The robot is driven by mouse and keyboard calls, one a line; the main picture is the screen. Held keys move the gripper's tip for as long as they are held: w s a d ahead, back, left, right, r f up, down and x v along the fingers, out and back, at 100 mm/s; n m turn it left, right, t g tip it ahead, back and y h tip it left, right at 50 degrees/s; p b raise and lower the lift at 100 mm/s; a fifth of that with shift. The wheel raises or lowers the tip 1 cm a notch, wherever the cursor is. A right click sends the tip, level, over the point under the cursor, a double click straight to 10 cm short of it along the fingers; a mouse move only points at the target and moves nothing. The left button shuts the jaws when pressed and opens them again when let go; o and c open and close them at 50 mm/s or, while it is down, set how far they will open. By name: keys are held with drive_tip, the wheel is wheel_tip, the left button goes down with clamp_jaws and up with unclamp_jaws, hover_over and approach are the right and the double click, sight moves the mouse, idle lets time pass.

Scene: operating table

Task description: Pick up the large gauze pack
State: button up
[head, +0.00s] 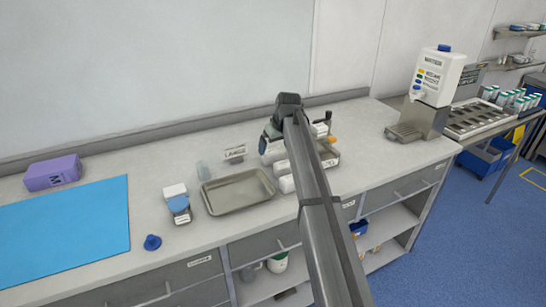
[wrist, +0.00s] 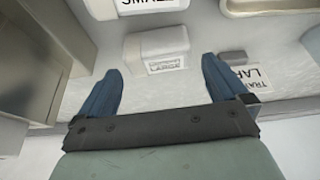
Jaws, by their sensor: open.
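A white block-shaped pack with a printed label, likely the large gauze pack (wrist: 158,48), lies on the counter in the wrist view. The print is small and hard to read. My gripper (wrist: 160,66) is open, with one blue finger to each side of the near end of the pack. No contact with the pack shows. In the head view my arm reaches over the back of the counter, and my gripper (head: 269,138) is mostly hidden behind it. White items stand around it there; I cannot tell which one is the pack.
A sign reading LARGE (head: 235,153) stands behind an empty metal tray (head: 238,191). In the wrist view a SMALL label (wrist: 147,4) lies beyond the pack, and a partly cut-off sign (wrist: 246,76) is close to the right finger.

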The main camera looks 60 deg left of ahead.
sight(274, 151)
drive_tip(key=shift+x, duration=2.7)
drive_tip(key=shift+w, duration=0.15)
drive_tip(key=shift+c, duration=0.5)
drive_tip(key=c, duration=0.6)
